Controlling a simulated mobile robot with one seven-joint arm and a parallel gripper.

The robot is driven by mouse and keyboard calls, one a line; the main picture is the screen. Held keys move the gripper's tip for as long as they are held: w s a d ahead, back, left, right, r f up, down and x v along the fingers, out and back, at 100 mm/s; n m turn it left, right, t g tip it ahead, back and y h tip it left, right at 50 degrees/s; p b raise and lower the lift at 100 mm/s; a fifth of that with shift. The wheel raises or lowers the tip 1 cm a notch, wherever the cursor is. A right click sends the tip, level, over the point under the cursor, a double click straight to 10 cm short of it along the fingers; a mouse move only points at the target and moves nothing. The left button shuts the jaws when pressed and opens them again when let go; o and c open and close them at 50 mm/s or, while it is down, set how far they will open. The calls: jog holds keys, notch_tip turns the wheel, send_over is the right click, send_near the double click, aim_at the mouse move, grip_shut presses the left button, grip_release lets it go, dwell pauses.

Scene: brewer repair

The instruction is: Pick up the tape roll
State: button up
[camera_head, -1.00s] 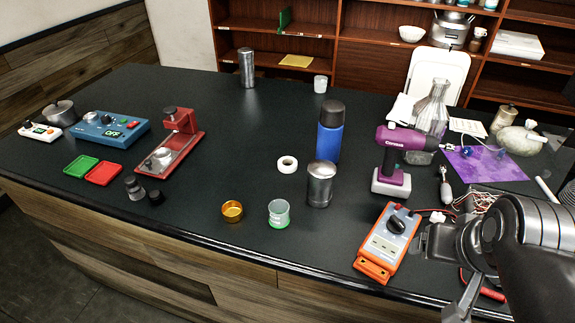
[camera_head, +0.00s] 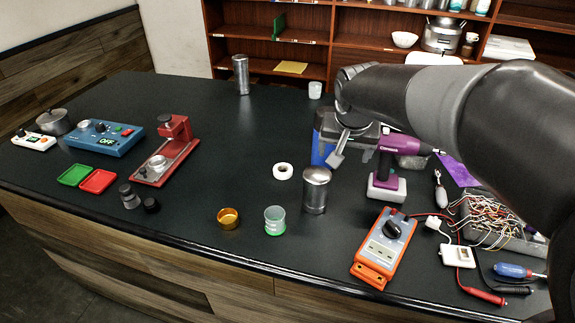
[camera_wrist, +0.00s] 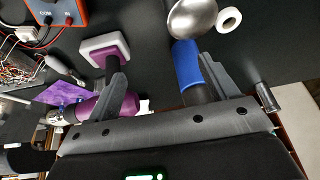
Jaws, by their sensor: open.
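The tape roll (camera_head: 283,171) is a small white ring lying flat on the black counter, left of a steel canister. It also shows in the wrist view (camera_wrist: 228,19), at the upper right beside the round steel top. My gripper (camera_head: 336,152) is in the air over the counter, to the right of the tape roll and by the blue bottle. In the wrist view my gripper (camera_wrist: 166,83) has its fingers spread wide and holds nothing. The purple drill and the blue bottle show between and beside the fingers, below them.
The steel canister (camera_head: 316,190), blue bottle (camera_head: 321,149) and purple drill (camera_head: 386,178) stand close to the right of the roll. An amber cup (camera_head: 228,218) and a clear green-based cup (camera_head: 274,220) stand in front. The counter left of and behind the roll is clear.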

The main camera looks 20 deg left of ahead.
send_near(283, 169)
jog(key=shift+n, duration=0.4)
jog(key=x, duration=0.8)
jog(key=shift+f, duration=0.2)
jog(key=shift+c, duration=0.3)
jog(key=c, duration=1)
